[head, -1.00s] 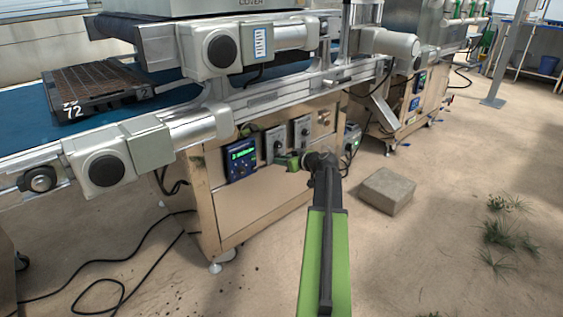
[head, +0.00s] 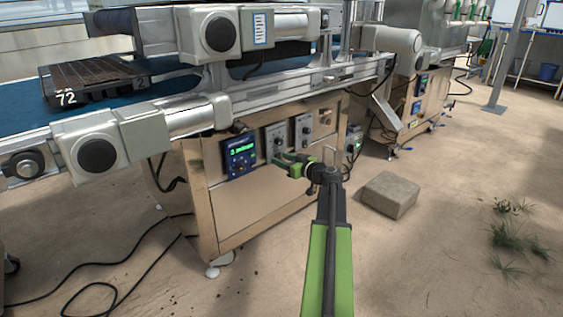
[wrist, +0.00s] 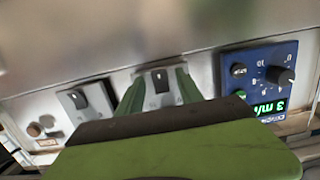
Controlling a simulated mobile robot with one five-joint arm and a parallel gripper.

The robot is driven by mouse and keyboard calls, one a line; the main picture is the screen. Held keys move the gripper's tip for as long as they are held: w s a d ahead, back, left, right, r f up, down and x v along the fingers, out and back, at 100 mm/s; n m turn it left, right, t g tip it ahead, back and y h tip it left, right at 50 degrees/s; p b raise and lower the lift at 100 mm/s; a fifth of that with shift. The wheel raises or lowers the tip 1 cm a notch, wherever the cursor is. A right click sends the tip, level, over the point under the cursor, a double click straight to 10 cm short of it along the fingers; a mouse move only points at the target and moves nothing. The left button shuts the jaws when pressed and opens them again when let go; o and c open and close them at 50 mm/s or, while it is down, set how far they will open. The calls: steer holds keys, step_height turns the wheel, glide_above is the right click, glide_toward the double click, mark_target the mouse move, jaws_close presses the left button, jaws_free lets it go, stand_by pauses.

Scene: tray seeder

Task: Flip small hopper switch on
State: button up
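Two grey switch boxes sit on the machine's front panel, right of the blue display in the head view: a nearer one (head: 276,141) and a farther one (head: 303,130). In the wrist view, the box beside the display (wrist: 161,88) has a dark switch and shows between my fingers; the other box (wrist: 86,103) is to its left. Their labels are not legible, so I cannot tell which is the small hopper's. My gripper (head: 286,162) is open and empty in front of the nearer box, its green fingers (wrist: 160,92) spread. Contact with the box cannot be made out.
The blue display unit (head: 239,157) with green digits is beside the nearer box. A conveyor with a black seed tray (head: 97,97) runs above the panel. A concrete block (head: 390,194) lies on the floor to the right. Black cables (head: 105,290) lie on the left floor.

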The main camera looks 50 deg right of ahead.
steer(key=s+a+r+p, duration=0.1)
steer(key=s+r+p, duration=0.1)
steer(key=s, duration=1.5)
steer(key=shift+a+r, duration=0.15)
steer(key=shift+s, duration=0.2)
